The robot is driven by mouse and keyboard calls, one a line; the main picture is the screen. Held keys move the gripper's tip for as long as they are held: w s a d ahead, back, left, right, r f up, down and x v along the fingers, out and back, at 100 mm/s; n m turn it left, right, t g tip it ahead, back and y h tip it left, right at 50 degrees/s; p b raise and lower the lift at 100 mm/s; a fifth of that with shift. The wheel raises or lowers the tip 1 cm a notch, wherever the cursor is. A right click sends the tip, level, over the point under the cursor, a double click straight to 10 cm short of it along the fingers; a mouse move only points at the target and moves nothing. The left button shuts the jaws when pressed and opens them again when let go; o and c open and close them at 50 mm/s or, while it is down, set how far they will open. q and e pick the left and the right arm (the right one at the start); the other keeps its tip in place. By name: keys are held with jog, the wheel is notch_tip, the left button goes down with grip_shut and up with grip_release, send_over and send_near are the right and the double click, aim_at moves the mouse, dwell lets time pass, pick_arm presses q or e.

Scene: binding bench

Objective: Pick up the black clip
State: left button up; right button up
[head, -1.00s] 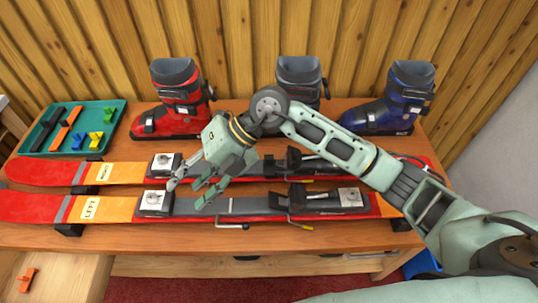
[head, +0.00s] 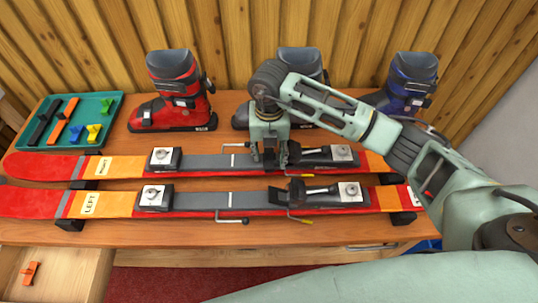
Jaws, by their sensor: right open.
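A long black piece (head: 44,121), the only loose black item I see, lies in the green tray (head: 118,112) at the back left of the bench. It looks like the black clip, but it is too small to be sure. My right gripper (head: 269,160) is open and points down over the far ski (head: 208,163), around its middle by the rear binding part. It is far to the right of the tray. I cannot tell whether its fingers touch the ski. My left gripper is not in view.
An orange bar (head: 65,121) and small blue, yellow and green pieces share the tray. A red boot (head: 172,100), a grey boot partly behind my arm and a blue boot (head: 411,80) stand along the back. The near ski (head: 110,204) lies in front. An open drawer (head: 80,270) holds an orange clip (head: 30,273).

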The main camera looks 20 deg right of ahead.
jog(key=shift+s+f, duration=0.2)
jog(key=shift+f, duration=0.25)
